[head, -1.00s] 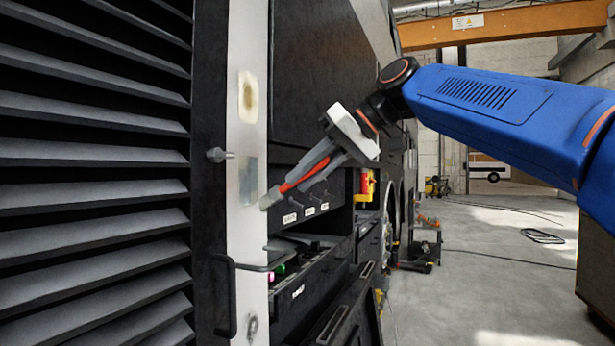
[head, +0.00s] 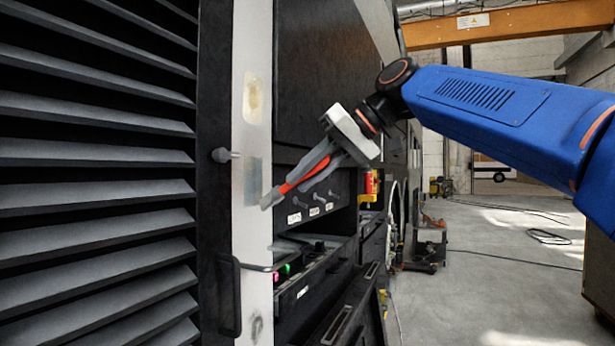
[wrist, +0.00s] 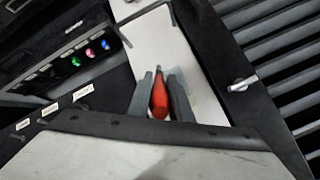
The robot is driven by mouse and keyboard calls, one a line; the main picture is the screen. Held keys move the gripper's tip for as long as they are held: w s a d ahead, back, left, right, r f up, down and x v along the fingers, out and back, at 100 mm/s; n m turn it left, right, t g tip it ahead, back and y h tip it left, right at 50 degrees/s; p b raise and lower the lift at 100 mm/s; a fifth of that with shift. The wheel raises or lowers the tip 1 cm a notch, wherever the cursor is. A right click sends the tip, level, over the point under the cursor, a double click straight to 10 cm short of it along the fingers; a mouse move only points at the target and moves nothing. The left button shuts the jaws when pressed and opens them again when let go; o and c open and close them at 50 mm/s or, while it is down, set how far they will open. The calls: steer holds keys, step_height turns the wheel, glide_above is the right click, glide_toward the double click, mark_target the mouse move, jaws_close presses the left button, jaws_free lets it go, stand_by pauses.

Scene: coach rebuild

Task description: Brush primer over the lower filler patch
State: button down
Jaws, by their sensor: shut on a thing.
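My gripper (head: 314,172) is shut on a brush with a red handle (head: 296,181). The brush points down and left, its pale tip (head: 270,200) at the white pillar by the lower right corner of a grey-blue patch (head: 252,182). I cannot tell whether the bristles touch the surface. A yellowish-beige patch (head: 253,99) with a pale rim sits higher on the same pillar. In the wrist view the red handle (wrist: 159,100) lies between the two grey fingers (wrist: 160,84) in front of the white pillar; the bristles are mostly hidden.
A black louvred panel (head: 95,170) fills the left. A bolt-like knob (head: 224,155) and a black handle (head: 230,295) stick out beside the pillar. An open compartment with coloured buttons (head: 283,273) lies below right. The floor at right (head: 500,260) is mostly open.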

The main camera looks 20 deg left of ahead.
steer(key=shift+a+r, duration=0.1)
steer(key=shift+r, duration=0.05)
steer(key=shift+r, duration=5.35)
steer(key=shift+s+f, duration=0.7)
steer(key=shift+f, duration=4.8)
step_height(320, 180, up, 11)
steer(key=s, duration=0.1)
steer(key=shift+s, duration=0.25)
